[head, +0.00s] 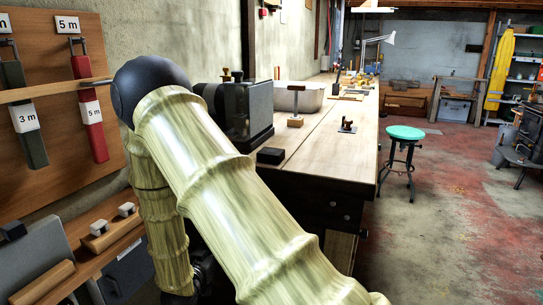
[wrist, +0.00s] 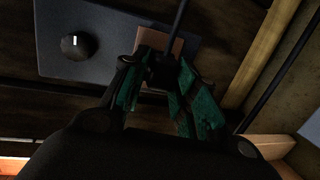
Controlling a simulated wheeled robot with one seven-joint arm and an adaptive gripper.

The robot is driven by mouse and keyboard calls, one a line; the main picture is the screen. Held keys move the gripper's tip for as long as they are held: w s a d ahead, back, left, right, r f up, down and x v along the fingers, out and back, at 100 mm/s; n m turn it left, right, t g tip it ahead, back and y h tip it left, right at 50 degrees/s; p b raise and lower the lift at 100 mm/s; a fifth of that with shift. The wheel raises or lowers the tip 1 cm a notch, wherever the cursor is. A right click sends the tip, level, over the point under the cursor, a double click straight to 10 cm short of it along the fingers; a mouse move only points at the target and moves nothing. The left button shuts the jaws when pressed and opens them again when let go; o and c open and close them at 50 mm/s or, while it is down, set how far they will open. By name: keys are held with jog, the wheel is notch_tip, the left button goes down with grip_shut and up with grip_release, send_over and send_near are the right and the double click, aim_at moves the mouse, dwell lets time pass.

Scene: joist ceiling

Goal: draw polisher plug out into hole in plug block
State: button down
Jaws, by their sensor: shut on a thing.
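In the wrist view my gripper (wrist: 160,82) has its green-padded fingers closed on a small black plug (wrist: 161,70). A thin black cord (wrist: 180,22) runs up from the plug to the top edge. Behind the plug is a reddish-brown block (wrist: 150,39), partly covered by the plug and fingers. It may be the plug block, but no hole shows clearly. I cannot tell whether the plug is seated in it or just in front of it. In the head view my arm hides my gripper and the plug.
A grey panel with a black knob (wrist: 75,45) lies left of the plug, and a pale wooden bar (wrist: 262,45) right. In the head view a workbench (head: 345,145) carries a black machine (head: 240,108). A board with red and green tools (head: 88,110) hangs left. Floor is open around the green stool (head: 405,133).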

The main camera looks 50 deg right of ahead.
jog(key=shift+s+a+p, duration=0.15)
jog(key=shift+s+a, duration=0.15)
jog(key=shift+a, duration=0.5)
jog(key=shift+s+a+p, duration=0.2)
jog(key=shift+s+a, duration=0.15)
jog(key=shift+a, duration=0.45)
jog(key=shift+s+a+p, duration=0.15)
jog(key=shift+s+a, duration=0.15)
jog(key=shift+a, duration=0.5)
